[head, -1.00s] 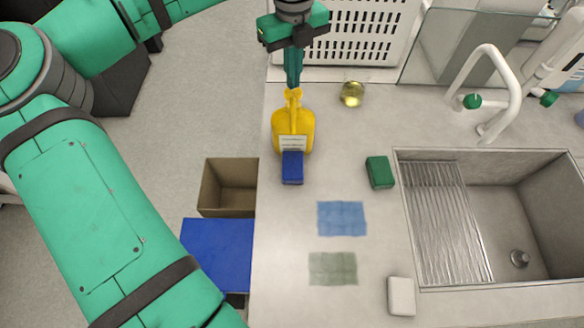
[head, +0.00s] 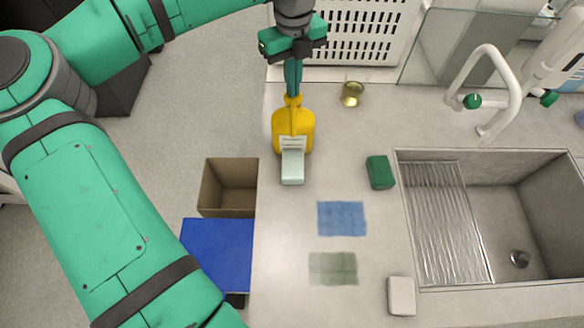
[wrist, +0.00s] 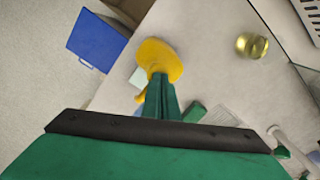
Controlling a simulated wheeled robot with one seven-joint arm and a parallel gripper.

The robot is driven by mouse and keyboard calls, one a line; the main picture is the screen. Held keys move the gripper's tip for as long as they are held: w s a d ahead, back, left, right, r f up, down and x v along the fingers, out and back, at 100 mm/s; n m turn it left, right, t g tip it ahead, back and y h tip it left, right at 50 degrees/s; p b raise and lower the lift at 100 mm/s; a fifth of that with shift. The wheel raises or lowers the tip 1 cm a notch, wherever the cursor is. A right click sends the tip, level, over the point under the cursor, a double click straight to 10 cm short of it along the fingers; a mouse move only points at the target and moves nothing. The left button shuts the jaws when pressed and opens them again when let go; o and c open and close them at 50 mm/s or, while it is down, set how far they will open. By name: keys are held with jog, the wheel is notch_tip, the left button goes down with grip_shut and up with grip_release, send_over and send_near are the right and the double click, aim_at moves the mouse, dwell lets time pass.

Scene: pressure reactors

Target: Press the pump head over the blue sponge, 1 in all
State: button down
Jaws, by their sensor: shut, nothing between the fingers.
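The yellow pump bottle (head: 293,128) stands upright on the counter near its left edge, also in the wrist view (wrist: 158,56). Its pump head (head: 293,101) is low against the bottle, with its spout toward the sponge. The sponge (head: 292,168) lies in front of the bottle and its top now looks pale whitish-green instead of blue; it shows partly in the wrist view (wrist: 137,76). My gripper (head: 292,92) is shut and empty, pointing down, with its fingertips on top of the pump head. In the wrist view the fingers partly hide the bottle's near side.
A green sponge (head: 380,172), a blue cloth (head: 341,218), a grey-green cloth (head: 333,268) and a white block (head: 401,296) lie on the counter. A sink (head: 500,215) with a faucet is right. A glass of yellow liquid (head: 352,94) stands behind. Left are an open box (head: 228,187) and a blue panel (head: 217,252).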

dwell(0.3)
jog(key=shift+r, duration=1.3)
notch_tip(320, 180, up, 6)
dwell(0.5)
dwell(0.5)
